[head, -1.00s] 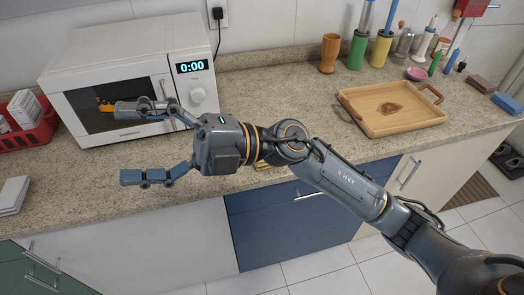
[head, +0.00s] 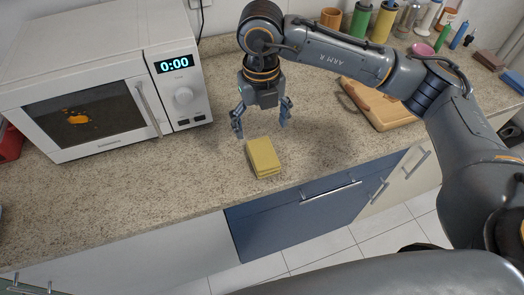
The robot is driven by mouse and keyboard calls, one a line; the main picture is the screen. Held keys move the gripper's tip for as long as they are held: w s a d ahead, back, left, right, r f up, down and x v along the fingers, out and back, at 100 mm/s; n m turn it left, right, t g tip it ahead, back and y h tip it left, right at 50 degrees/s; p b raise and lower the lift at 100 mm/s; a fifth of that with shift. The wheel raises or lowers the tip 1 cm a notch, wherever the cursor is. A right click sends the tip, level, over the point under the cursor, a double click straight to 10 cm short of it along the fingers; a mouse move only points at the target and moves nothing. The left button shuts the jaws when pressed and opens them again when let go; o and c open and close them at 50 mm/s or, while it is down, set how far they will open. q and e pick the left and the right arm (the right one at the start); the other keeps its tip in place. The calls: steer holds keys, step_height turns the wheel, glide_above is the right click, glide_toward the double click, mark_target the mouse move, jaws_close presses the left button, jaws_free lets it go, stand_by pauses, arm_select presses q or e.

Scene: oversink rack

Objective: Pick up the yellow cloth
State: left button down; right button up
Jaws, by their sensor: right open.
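The yellow cloth (head: 263,156) is a folded, block-like stack on the speckled counter, near its front edge, in the middle of the head view. My right gripper (head: 260,128) points down, open and empty, just behind and above the cloth in the picture. Its two fingers are spread wide, one to the left and one to the right. The fingers appear apart from the cloth, though the exact height is hard to tell. My left gripper is not in view.
A white microwave (head: 183,95) stands on the counter at the left. A wooden tray (head: 392,113) lies at the right, partly behind my right arm. Several bottles and containers line the wall at the back right. The counter (head: 160,190) left of the cloth is clear.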

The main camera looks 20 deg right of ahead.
mark_target(262, 153)
steer(key=f, duration=0.3)
steer(key=shift+w+f, duration=0.1)
steer(key=shift+w, duration=0.1)
steer(key=shift+f+p, duration=0.55)
steer(key=shift+f, duration=0.3)
steer(key=f, duration=0.2)
steer(key=f+p, duration=0.1)
steer(key=shift+s+d+f, duration=0.15)
steer(key=shift+s+f, duration=0.05)
steer(key=shift+f, duration=0.5)
steer(key=shift+c, duration=0.2)
steer(key=c, duration=1.1)
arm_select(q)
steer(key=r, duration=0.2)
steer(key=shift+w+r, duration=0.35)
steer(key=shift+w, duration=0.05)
arm_select(e)
steer(key=shift+o, duration=0.2)
